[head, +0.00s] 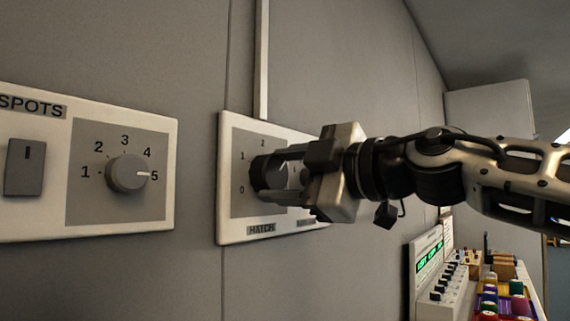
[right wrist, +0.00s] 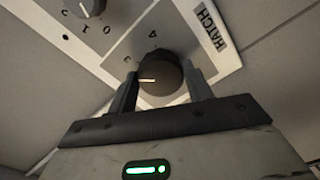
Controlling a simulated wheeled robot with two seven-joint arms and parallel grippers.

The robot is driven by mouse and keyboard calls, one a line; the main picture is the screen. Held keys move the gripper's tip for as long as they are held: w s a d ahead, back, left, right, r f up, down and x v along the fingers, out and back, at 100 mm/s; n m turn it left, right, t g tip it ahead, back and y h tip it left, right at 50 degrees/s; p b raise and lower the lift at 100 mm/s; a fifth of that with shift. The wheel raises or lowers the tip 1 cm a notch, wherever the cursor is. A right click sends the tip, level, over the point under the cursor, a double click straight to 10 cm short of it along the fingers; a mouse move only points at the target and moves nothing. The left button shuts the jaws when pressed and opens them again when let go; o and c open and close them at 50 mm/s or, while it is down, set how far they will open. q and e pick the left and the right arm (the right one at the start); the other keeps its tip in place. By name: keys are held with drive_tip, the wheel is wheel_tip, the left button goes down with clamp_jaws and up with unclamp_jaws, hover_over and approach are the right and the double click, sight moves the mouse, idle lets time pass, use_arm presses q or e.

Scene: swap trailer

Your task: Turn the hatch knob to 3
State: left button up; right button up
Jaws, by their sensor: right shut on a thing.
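The hatch knob (head: 262,173) is dark and round, on a white panel (head: 228,218) labelled HATCH. My right gripper (head: 282,176) reaches in from the right and is shut on this knob, one finger on each side. In the head view 0, 1 and 2 show on the dial; the gripper hides the rest. In the right wrist view the hatch knob (right wrist: 165,76) sits between the fingertips (right wrist: 160,88), and its pale pointer line points left. I cannot tell which number it points to. My left gripper is not in view.
A SPOTS panel (head: 120,233) with a rocker switch (head: 25,167) and a grey knob (head: 127,174) numbered 1 to 5 is at left. A pale vertical strip (head: 262,60) runs above the hatch panel. A console with green displays (head: 430,257) and coloured items stands lower right.

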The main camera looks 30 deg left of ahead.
drive_tip(key=shift+r+m+p, duration=0.1)
drive_tip(key=shift+m+p, duration=0.65)
drive_tip(key=shift+m, duration=0.75)
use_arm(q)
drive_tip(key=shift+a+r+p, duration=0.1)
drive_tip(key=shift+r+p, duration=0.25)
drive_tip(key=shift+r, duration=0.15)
use_arm(e)
drive_tip(key=shift+m, duration=0.3)
drive_tip(key=shift+f, duration=0.2)
drive_tip(key=o, duration=1)
drive_tip(key=shift+d, duration=0.1)
use_arm(q)
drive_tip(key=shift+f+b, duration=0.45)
drive_tip(key=shift+b, duration=0.7)
use_arm(e)
drive_tip(key=d, duration=0.5)
drive_tip(key=s+d, duration=0.1)
drive_tip(key=d, duration=0.9)
drive_tip(key=shift+s+d, duration=0.15)
drive_tip(key=shift+d, duration=0.25)
